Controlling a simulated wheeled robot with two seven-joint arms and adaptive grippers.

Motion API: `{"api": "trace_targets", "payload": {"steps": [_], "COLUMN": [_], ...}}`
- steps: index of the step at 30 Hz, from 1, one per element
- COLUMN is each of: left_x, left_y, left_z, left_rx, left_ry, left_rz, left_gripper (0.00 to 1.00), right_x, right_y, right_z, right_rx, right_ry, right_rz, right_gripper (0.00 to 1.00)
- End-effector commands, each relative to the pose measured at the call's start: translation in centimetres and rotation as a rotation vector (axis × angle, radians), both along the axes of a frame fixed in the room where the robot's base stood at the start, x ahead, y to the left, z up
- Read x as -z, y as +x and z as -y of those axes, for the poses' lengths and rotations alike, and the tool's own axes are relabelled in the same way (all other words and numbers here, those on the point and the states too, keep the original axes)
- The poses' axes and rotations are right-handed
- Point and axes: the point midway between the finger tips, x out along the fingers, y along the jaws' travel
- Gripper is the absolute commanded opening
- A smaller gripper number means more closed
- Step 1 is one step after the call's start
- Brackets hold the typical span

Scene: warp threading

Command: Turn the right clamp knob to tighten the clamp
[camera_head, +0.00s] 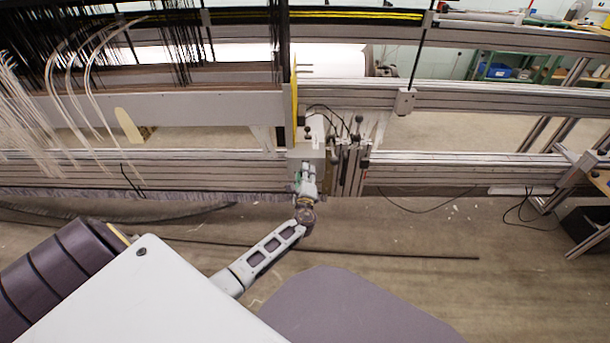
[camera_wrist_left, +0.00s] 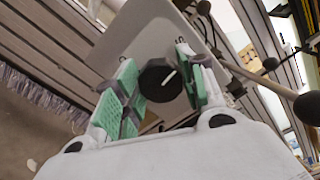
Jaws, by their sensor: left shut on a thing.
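The clamp knob (camera_wrist_left: 160,80) is round and black with a white pointer line. It sits on the face of a grey box (camera_wrist_left: 140,35) in the left wrist view. My left gripper (camera_wrist_left: 158,84) has its green-padded fingers on either side of the knob and is shut on it. In the head view my left gripper (camera_head: 306,183) reaches the front of the same grey box (camera_head: 307,140), and it hides the knob there. My right gripper is in neither view.
Levers with ball ends (camera_head: 358,135) stand right beside the box. Long aluminium rails (camera_head: 470,140) cross the loom behind it. White and black warp threads (camera_head: 70,90) hang at the left. The floor (camera_head: 420,235) in front is mostly clear, with a few cables.

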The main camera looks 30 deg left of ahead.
Motion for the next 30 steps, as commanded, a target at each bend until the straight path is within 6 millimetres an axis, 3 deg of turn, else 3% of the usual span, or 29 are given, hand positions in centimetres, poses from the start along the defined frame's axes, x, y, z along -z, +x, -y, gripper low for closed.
{"api": "trace_targets", "payload": {"steps": [5, 6, 11, 30], "left_x": [0.22, 0.23, 0.15, 0.08], "left_y": [-0.04, -0.04, -0.02, -0.99], "left_z": [0.18, 0.18, 0.13, 0.69], "left_rx": [0.003, 0.003, 0.002, 0.002], "left_ry": [-0.002, -0.002, -0.002, -0.001], "left_rz": [-0.003, -0.003, -0.001, 0.0], "left_gripper": [0.16, 0.43, 0.62, 0.62], "right_x": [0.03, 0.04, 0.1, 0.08], "right_y": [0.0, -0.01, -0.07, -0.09], "right_z": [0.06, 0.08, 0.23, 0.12], "right_rx": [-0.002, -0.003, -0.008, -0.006], "right_ry": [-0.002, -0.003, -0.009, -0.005], "right_rz": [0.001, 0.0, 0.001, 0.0], "right_gripper": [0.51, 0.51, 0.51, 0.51]}}
